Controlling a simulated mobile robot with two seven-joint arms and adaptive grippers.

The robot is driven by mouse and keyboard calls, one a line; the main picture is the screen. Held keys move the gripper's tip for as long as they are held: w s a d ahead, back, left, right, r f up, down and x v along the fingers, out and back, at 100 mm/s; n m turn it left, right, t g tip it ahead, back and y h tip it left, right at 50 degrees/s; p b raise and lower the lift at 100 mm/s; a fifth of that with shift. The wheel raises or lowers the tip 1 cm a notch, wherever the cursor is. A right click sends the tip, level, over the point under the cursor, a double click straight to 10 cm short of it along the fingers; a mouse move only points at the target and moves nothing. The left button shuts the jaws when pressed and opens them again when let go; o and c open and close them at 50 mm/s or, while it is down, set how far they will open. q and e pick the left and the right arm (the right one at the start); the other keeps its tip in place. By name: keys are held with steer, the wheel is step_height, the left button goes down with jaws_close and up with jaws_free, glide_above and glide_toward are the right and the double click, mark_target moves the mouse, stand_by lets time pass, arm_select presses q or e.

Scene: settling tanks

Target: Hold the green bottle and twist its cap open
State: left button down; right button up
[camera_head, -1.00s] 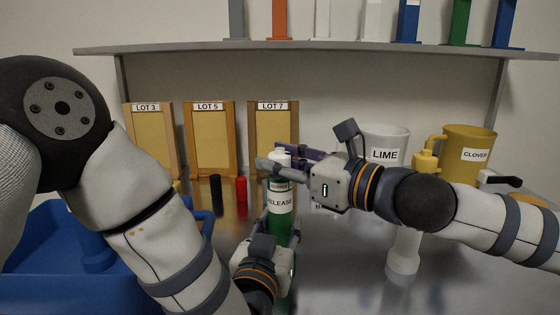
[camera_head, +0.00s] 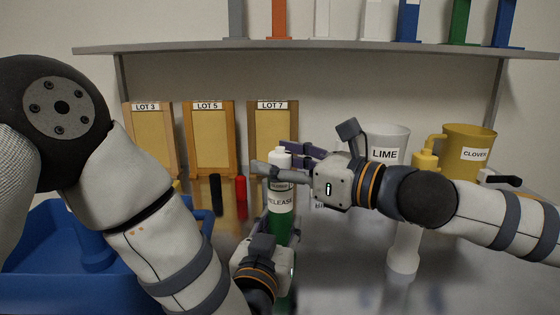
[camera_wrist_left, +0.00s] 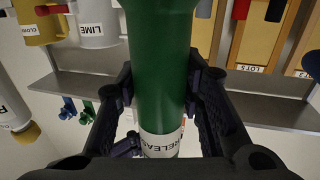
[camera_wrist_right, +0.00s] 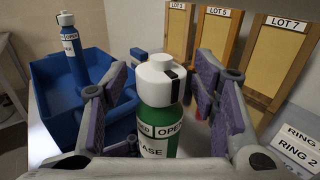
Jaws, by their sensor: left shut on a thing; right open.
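The green bottle (camera_head: 279,229) stands upright, with a white RELEASE label and a white cap (camera_head: 280,158) on top. In the right wrist view the cap (camera_wrist_right: 160,80) sits on the neck, its black mark above the word OPEN on the collar label (camera_wrist_right: 168,130). My left gripper (camera_head: 276,238) is shut on the bottle's body, below the label; the left wrist view shows its fingers on both sides of the green bottle (camera_wrist_left: 160,75). My right gripper (camera_head: 279,160) is open, its fingers on either side of the cap and apart from it in the right wrist view.
A blue bin (camera_head: 40,265) with a blue bottle is at left. Black (camera_head: 216,194) and red (camera_head: 241,189) cylinders stand behind the bottle, before the LOT boards (camera_head: 210,140). LIME (camera_head: 388,142) and CLOVER (camera_head: 470,145) jugs and a white, yellow-topped bottle (camera_head: 404,248) are at right.

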steer(key=v, duration=1.2)
arm_select(q)
steer(key=c, duration=1)
jaws_free()
steer(key=v, duration=1.2)
steer(key=shift+s, duration=0.1)
arm_select(e)
steer(key=shift+f, duration=0.1)
